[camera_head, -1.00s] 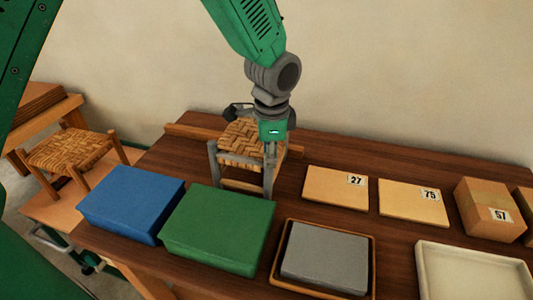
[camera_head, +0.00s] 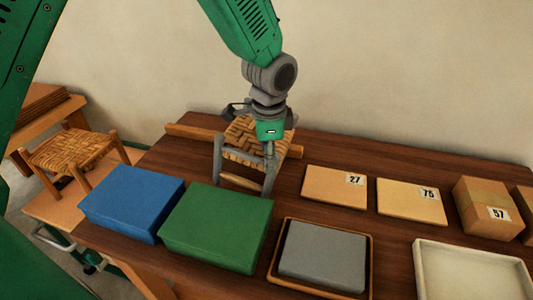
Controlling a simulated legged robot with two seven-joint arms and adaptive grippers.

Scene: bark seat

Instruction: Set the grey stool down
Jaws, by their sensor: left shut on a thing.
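The grey stool (camera_head: 241,158) has grey legs and a woven straw seat. It stands upright at the back middle of the dark wooden table, behind the green box. My left gripper (camera_head: 262,140) reaches down over it from above and is shut on its frame at the right side of the seat. The gripper's body hides part of the seat. My right gripper is not in view.
A blue box (camera_head: 131,203) and the green box (camera_head: 216,228) stand in front. A grey block (camera_head: 323,256) sits in a wooden tray. Cards 27 (camera_head: 336,187) and 75 (camera_head: 411,203), carton 57 (camera_head: 488,209) and a white tray (camera_head: 471,277) lie right. A brown stool (camera_head: 68,152) stands left.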

